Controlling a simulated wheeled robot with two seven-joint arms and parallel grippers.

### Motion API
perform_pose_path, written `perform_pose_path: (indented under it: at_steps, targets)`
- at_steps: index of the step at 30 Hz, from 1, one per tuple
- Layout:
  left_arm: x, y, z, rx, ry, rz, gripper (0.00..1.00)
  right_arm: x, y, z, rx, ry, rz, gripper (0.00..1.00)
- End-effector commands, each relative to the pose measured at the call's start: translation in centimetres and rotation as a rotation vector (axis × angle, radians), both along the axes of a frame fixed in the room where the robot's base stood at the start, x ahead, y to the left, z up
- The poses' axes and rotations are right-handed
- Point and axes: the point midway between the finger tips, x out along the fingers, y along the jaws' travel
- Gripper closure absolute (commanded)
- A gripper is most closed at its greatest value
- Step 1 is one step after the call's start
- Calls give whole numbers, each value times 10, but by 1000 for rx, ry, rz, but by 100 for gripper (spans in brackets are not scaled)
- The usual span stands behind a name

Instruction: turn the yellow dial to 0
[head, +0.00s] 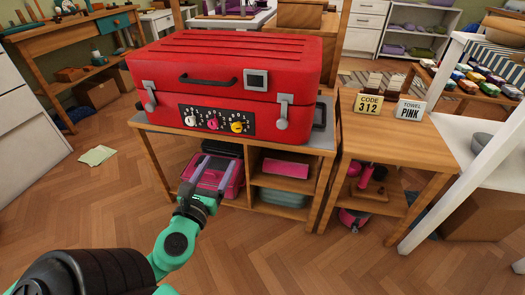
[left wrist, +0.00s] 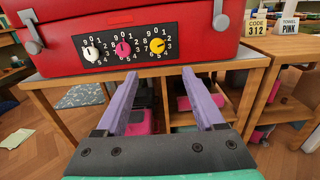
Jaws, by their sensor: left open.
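The yellow dial (head: 237,127) is the rightmost of three on a black panel at the front of a red suitcase; it also shows in the left wrist view (left wrist: 157,45). I cannot read for sure which number it points to. To its left are a pink dial (head: 213,123) and a white dial (head: 190,120), ringed with white numbers. My left gripper (head: 212,166) is open and empty, in front of and below the panel, touching no dial. In the left wrist view its two purple fingers (left wrist: 160,76) point toward the panel. My right gripper is not in view.
The red suitcase (head: 230,60) lies shut on a wooden bench with grey top (head: 152,123), with latches beside the panel. A CODE 312 card (head: 368,104) and a TOWEL PINK card (head: 410,111) stand on a side table. Below are shelves with pink items (head: 285,168).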

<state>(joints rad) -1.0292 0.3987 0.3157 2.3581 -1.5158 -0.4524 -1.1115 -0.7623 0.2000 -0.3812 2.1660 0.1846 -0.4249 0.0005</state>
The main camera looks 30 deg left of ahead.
Motion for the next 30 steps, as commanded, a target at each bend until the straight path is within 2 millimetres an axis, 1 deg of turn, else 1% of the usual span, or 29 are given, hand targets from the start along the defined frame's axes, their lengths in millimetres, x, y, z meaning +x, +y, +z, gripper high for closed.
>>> perform_pose_path:
  at_steps: [1,5,9,12,15,18,22,29,30]
  targets:
    - [4,1,5,-1,-3,-1,30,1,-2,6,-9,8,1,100]
    - [26,8,9,-3,-5,-1,30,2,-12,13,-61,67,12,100]
    - [59,20,8,-2,-5,-1,30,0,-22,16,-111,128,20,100]
    - [84,29,7,-4,-6,0,30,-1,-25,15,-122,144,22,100]
    - [106,37,4,-5,-4,1,30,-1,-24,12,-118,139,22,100]
    - [123,43,3,-8,-3,2,30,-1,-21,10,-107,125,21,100]
    - [134,47,3,-8,-1,2,30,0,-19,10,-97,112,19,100]
    - [135,48,2,-10,1,2,30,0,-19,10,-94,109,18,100]
    - [135,48,2,-10,1,2,37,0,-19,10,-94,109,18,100]
